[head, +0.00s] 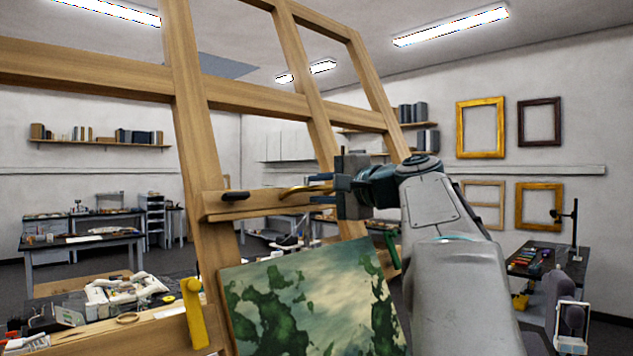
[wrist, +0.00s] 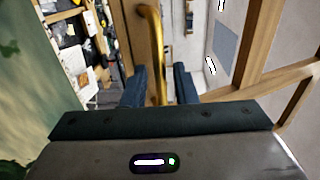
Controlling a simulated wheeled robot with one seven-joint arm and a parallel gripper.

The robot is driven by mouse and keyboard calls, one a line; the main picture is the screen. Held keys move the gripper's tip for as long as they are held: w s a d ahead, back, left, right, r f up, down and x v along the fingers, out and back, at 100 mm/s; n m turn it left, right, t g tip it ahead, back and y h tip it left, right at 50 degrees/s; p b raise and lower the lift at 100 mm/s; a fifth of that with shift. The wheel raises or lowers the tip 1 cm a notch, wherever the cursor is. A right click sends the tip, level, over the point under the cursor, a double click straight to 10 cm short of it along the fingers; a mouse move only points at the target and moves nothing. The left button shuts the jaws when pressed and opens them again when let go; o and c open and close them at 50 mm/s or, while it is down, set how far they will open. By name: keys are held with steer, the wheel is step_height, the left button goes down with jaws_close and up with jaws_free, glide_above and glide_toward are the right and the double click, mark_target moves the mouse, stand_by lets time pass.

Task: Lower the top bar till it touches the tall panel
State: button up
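The top bar (head: 255,204) is a short wooden crosspiece on the large wooden easel (head: 190,110). A brass handle (head: 298,190) sticks out from it and also shows in the wrist view (wrist: 153,28). The tall panel (head: 312,300), painted in greens and pale cloud, leans below the bar, with a visible gap between its top edge and the bar. My gripper (head: 322,189) is at the handle. In the wrist view its two dark fingers stand apart, one on each side of the handle, apparently with a little space. My arm hides the panel's lower right.
A yellow clamp (head: 195,312) stands at the panel's left, and a green handle (head: 391,251) shows at its right. A cluttered bench (head: 60,330) is at lower left. A dark table (head: 530,255) stands at right. Picture frames (head: 480,127) hang on the far wall.

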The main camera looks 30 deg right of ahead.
steer(key=shift+w+a, duration=0.2)
steer(key=shift+w, duration=0.45)
steer(key=shift+f, duration=0.1)
jaws_close()
steer(key=s+d+f+b, duration=0.1)
steer(key=s+f+b, duration=0.2)
steer(key=f+b, duration=0.4)
steer(key=shift+f+b, duration=0.2)
steer(key=shift+b, duration=0.35)
jaws_free()
steer(key=shift+s, duration=0.1)
